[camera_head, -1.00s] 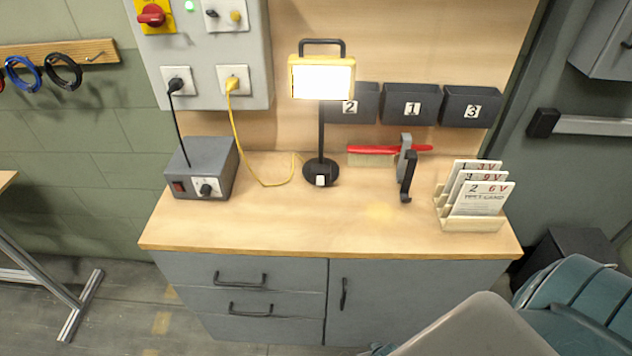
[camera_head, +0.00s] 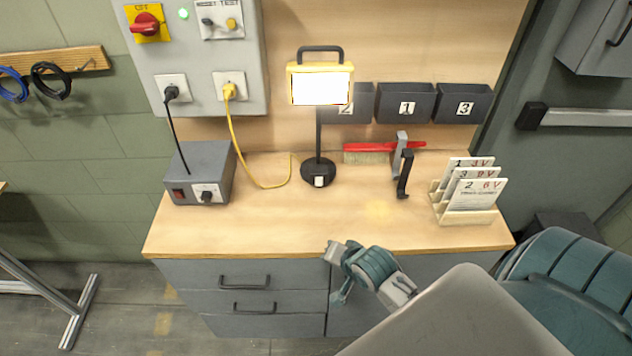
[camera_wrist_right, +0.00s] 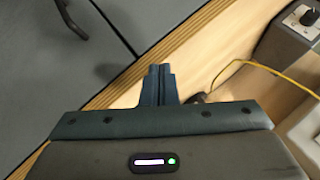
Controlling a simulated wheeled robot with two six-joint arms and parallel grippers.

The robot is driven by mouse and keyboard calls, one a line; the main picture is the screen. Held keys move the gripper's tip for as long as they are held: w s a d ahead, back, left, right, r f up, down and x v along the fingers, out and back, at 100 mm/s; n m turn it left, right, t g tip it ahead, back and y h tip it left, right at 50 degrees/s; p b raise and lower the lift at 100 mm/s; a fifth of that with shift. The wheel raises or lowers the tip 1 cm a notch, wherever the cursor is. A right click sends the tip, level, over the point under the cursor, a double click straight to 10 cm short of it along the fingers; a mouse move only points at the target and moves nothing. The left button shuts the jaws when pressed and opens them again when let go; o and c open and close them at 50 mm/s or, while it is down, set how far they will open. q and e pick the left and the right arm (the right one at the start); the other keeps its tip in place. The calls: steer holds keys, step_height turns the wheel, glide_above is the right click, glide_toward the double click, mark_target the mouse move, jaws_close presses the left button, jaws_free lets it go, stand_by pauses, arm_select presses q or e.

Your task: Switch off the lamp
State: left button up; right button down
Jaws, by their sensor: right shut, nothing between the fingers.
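The lamp (camera_head: 318,130) stands upright on the workbench. Its yellow-framed panel (camera_head: 320,86) glows bright white on a black stem. A small white switch (camera_head: 319,181) is on the front of its round black base (camera_head: 318,171). My right gripper (camera_wrist_right: 159,72) is shut and empty in the right wrist view, over the bench's front edge. In the head view my right arm (camera_head: 372,268) reaches in from the lower right, its end at the bench's front edge, in front of and apart from the lamp. My left gripper is not in view.
A grey power box (camera_head: 200,172) stands left of the lamp, with a yellow cable (camera_head: 245,165) looping between. Right are a red-handled brush (camera_head: 372,148), a grey-and-black stand (camera_head: 404,172) and a card rack (camera_head: 466,215). The bench front (camera_head: 260,225) is clear.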

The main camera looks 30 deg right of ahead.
mark_target(322, 200)
steer(key=w+d+m+t, duration=0.1)
steer(key=w+m, duration=0.2)
steer(key=w+d+m+t, duration=0.1)
steer(key=w+m, duration=0.2)
steer(key=w+d+r+m+t, duration=0.1)
steer(key=w+m, duration=0.2)
steer(key=w, duration=0.1)
steer(key=shift+w+d+r+t+y, duration=0.1)
steer(key=shift+d+t+y, duration=0.2)
steer(key=shift+d, duration=0.1)
steer(key=shift+w+d+r+m, duration=0.15)
steer(key=shift+w+d+m, duration=0.15)
steer(key=shift+w+m, duration=0.35)
steer(key=shift+s, duration=0.1)
steer(key=shift+w+d+f+b, duration=0.3)
steer(key=shift+w+b, duration=0.2)
steer(key=shift+b, duration=0.15)
steer(key=w+d+b, duration=0.2)
steer(key=w, duration=0.1)
steer(key=w+d+b, duration=0.1)
steer(key=shift+w+f+b, duration=0.2)
steer(key=shift+w+b, duration=0.2)
steer(key=shift+w+d+f, duration=0.1)
steer(key=shift+w+d, duration=0.35)
steer(key=shift+w, duration=0.3)
steer(key=shift+w+d+p, duration=0.15)
steer(key=shift+w+p, duration=0.15)
steer(key=shift+w+d, duration=0.1)
